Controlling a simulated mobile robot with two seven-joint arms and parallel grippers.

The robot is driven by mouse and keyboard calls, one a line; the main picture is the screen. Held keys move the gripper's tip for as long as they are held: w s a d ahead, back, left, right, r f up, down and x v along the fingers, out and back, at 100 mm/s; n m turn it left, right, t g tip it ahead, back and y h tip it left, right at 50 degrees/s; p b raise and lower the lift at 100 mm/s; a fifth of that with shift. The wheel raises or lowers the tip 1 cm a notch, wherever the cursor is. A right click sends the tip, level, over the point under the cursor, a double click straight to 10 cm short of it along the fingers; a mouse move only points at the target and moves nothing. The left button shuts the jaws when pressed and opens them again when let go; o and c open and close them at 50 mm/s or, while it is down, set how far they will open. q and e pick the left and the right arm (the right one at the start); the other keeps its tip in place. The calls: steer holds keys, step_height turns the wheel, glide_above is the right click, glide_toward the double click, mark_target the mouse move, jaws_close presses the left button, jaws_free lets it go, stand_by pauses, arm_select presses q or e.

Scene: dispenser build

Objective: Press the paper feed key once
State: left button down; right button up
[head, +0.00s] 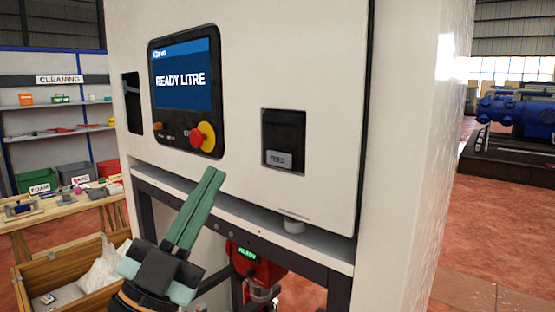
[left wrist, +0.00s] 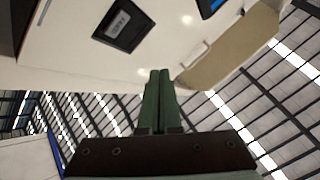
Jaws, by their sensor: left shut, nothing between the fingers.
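The paper feed key (head: 279,159) is a grey key marked FEED, set low in a dark square recess (head: 284,134) in the white front of the dispenser (head: 300,60). In the left wrist view the FEED key (left wrist: 118,23) shows at the upper left in its dark recess. My left gripper (head: 216,172) is shut and empty, its green fingers pointing up in front of the dispenser, below and left of the key. The fingers appear apart from the key. My right gripper is in neither view.
A ledge (head: 320,246) runs below the front. A red device (head: 258,262) sits under it. A wooden crate (head: 70,272) and bench stand at left.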

arm_select(q)
steer(key=shift+w+d, duration=0.9)
steer(key=shift+w, duration=0.25)
steer(key=shift+w+d, duration=0.9)
steer(key=shift+w, duration=0.25)
steer(key=shift+w+d, duration=0.9)
steer(key=shift+w, duration=0.25)
steer(key=shift+w+d, duration=0.25)
steer(key=shift+w, duration=0.1)
steer(key=shift+w+d, duration=0.25)
steer(key=shift+w, duration=0.05)
steer(key=shift+s+a, duration=0.15)
stand_by(0.4)
steer(key=shift+s+a, duration=0.4)
steer(key=shift+s, duration=0.1)
steer(key=s+a, duration=0.1)
steer(key=s, duration=0.1)
steer(key=s+a, duration=0.2)
steer(key=shift+p, duration=0.4)
